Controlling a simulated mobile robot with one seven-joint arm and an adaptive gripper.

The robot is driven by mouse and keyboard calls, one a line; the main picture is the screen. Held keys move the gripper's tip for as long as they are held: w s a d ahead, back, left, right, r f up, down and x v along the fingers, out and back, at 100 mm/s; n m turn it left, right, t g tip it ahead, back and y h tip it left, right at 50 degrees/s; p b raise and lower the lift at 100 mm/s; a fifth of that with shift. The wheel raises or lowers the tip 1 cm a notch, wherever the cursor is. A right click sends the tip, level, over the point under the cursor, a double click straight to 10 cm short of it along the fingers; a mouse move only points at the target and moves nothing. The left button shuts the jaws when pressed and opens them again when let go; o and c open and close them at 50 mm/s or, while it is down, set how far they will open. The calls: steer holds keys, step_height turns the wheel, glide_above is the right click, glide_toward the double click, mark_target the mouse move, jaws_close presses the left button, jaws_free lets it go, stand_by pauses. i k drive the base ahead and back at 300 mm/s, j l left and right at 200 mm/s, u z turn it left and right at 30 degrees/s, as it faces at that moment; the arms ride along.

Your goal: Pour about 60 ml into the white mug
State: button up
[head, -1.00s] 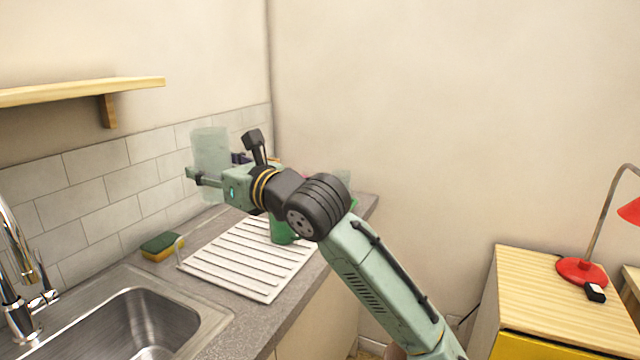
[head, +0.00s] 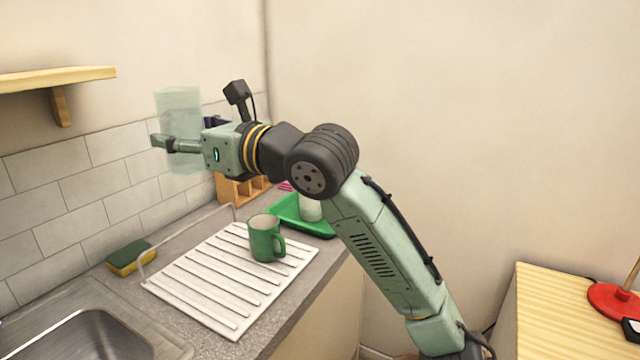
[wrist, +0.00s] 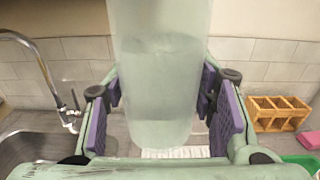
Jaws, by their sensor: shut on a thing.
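My gripper (head: 178,143) is shut on a tall translucent pale container (head: 178,105), held upright above the counter near the tiled wall. In the wrist view the container (wrist: 160,95) stands between the purple-padded fingers, and a faint level line shows in it. A white cylindrical thing (head: 311,209) stands in a green tray (head: 322,227) behind the rack, partly hidden by my arm. I cannot tell whether it is the white mug. A green mug (head: 265,240) stands upright on the white drying rack (head: 205,284).
A wooden divided box (head: 232,192) stands at the back of the counter; it also shows in the wrist view (wrist: 278,112). A sponge (head: 130,258) lies beside the rack and a sink (head: 90,340) is at front left. A shelf (head: 60,78) juts from the left wall.

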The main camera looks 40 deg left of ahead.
mark_target(310, 211)
steer(key=i+j, duration=0.15)
steer(key=i, duration=0.7)
